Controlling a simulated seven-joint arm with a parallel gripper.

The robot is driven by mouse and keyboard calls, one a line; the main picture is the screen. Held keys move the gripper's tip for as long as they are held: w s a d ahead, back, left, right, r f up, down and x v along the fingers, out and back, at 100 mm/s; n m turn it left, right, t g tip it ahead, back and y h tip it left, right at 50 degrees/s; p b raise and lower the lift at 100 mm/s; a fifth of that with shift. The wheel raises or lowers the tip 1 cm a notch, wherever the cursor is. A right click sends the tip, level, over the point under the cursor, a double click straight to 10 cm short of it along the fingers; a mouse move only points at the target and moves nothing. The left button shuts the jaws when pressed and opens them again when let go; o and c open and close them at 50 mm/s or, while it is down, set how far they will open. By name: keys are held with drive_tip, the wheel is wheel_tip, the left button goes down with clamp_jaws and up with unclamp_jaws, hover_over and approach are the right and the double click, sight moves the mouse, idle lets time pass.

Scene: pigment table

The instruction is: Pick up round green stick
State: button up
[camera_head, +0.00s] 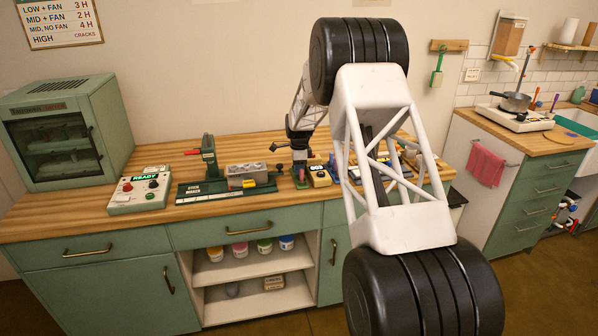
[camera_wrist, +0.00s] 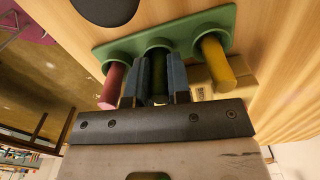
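The round green stick (camera_wrist: 158,80) stands in the middle hole of a green rack (camera_wrist: 188,24) in the camera_wrist view. It is dark and mostly hidden by my gripper (camera_wrist: 159,62). My gripper's two blue-grey fingers lie on either side of it, and the stick fills the space between them with no gap that I can see. In the camera_head view my gripper (camera_head: 299,152) is low over the worktop, and the green stick cannot be made out there.
In the rack, a red stick (camera_wrist: 113,85) stands left of my fingers and a yellow stick (camera_wrist: 216,62) right, both close. On the worktop, a grey block (camera_head: 246,170) sits on a dark green device and a control box (camera_head: 139,193) stands further left. My arm hides the right end.

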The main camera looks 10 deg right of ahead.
clamp_jaws()
drive_tip(key=shift+r, duration=0.15)
drive_tip(key=shift+r, duration=4.9)
